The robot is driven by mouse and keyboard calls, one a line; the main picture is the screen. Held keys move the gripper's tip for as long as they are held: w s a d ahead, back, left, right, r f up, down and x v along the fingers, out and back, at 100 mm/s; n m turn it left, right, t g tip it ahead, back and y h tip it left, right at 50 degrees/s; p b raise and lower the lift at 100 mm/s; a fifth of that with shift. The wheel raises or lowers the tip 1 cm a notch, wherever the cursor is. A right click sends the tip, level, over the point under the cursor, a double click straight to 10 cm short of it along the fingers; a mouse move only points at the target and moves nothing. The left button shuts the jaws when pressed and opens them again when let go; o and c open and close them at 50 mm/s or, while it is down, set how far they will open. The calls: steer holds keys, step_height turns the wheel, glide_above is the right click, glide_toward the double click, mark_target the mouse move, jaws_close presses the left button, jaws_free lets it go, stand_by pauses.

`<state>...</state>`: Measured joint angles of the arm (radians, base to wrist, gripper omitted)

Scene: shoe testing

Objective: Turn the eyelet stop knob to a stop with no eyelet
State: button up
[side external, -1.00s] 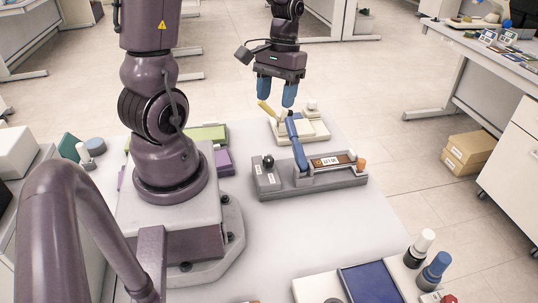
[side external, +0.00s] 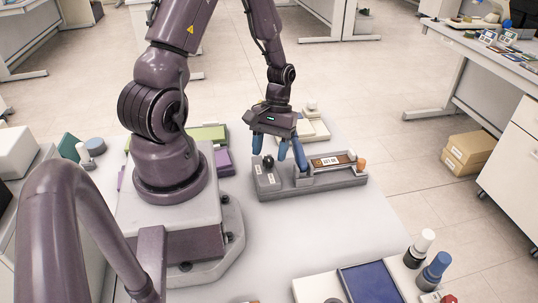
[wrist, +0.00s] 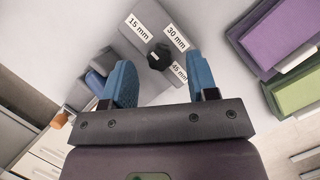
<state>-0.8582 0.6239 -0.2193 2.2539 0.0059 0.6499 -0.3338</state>
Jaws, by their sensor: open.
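A black knob (side external: 268,161) stands on the left end of a grey fixture (side external: 325,183). In the wrist view the knob (wrist: 160,57) sits among three white labels, 15 mm (wrist: 142,27), 30 mm (wrist: 173,38) and 45 mm (wrist: 179,73). Which label it points to is too small to tell. My gripper (side external: 270,150), with blue fingers, is open and empty, pointing down over the knob. In the wrist view the knob lies between the two fingers, with gaps on both sides. Contact or exact height above it cannot be told.
A blue lever (side external: 299,154) rises from the fixture close to my right finger. A labelled strip (side external: 330,161) and an orange piece (side external: 361,164) are farther right. A cream device (side external: 314,127) stands behind.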

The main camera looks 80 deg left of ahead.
steer(key=shift+x, duration=0.9)
steer(key=shift+c, duration=0.4)
steer(key=c, duration=0.8)
steer(key=shift+c, duration=0.2)
